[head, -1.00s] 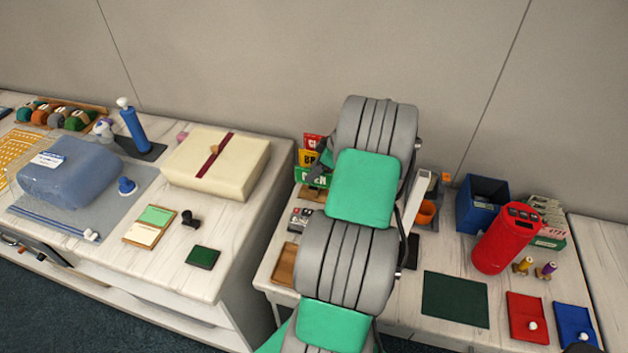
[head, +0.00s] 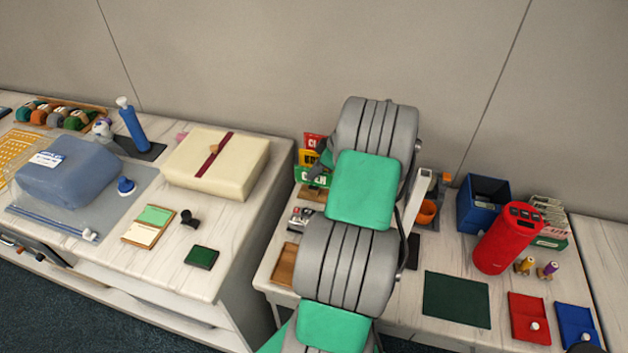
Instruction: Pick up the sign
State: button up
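The sign (head: 313,177) is a small stack of red, yellow and green panels with light lettering. It stands upright on a brown wooden base at the back left of the right-hand table in the head view. My large grey and green arm covers the area just to its right. A small dark grey and teal part, seemingly of my gripper (head: 325,160), shows at the sign's right edge. Its fingers are mostly hidden behind my arm. I cannot tell whether they touch the sign or how far apart they are.
A wooden tray (head: 285,264) lies in front of the sign. Right of my arm are an orange cup (head: 427,212), a blue box (head: 465,215), a red cylinder (head: 506,240) and a dark green mat (head: 456,300). A cream box (head: 240,165) sits on the left table, across a gap.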

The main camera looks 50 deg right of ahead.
grip_shut()
dwell(0.3)
jog(key=shift+r+p, duration=0.45)
jog(key=shift+p, duration=0.1)
jog(key=shift+d+r+b, duration=0.1)
jog(key=shift+r+b, duration=0.3)
jog(key=shift+b, duration=0.1)
jog(key=s+a+r+b, duration=0.1)
jog(key=s+a+r, duration=0.1)
jog(key=s+r, duration=0.4)
jog(key=s+a+r+b, duration=0.1)
jog(key=s+a+r, duration=0.1)
jog(key=s+r, duration=0.4)
jog(key=shift+s+a, duration=0.4)
jog(key=shift+s, duration=0.25)
